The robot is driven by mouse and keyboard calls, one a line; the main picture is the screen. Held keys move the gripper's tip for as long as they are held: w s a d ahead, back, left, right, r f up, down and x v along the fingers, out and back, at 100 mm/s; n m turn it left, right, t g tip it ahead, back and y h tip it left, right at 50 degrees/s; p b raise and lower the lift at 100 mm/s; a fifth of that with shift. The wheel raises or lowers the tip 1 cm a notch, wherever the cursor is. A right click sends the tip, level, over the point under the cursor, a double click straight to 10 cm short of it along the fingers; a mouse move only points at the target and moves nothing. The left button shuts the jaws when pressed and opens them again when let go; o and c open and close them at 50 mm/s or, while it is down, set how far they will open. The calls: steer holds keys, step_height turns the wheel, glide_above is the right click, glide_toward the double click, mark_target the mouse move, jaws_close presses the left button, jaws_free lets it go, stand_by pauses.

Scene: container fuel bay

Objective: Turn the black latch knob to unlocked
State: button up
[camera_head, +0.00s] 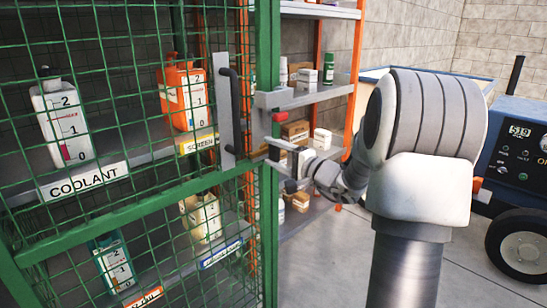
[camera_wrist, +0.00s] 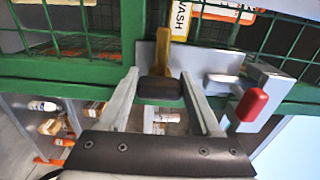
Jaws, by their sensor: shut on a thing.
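The black latch knob (camera_wrist: 160,91) sits between my two fingertips in the wrist view, in front of a grey plate on the green frame. A brass-yellow piece (camera_wrist: 162,58) extends from behind the knob toward the top of the picture. My gripper (camera_wrist: 162,88) is shut on the knob, one finger on each side. In the head view my gripper (camera_head: 285,160) is at the green door post (camera_head: 267,60), and I cannot make out the knob there. A red-tipped lever (camera_wrist: 252,103) is right of my fingers, apart from them; its red end (camera_head: 279,117) is above my gripper in the head view.
The green mesh cage (camera_head: 100,190) holds several jugs, with a dark door handle (camera_head: 233,110) left of the post. An open shelf (camera_head: 310,95) with small boxes and bottles stands behind my gripper. A blue wheeled machine (camera_head: 520,150) is at the right. Some floor is clear.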

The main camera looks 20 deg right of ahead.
steer(key=shift+d, duration=0.1)
steer(key=o, duration=1.4)
steer(key=p+v, duration=0.3)
steer(key=v, duration=1.4)
steer(key=shift+s, duration=0.2)
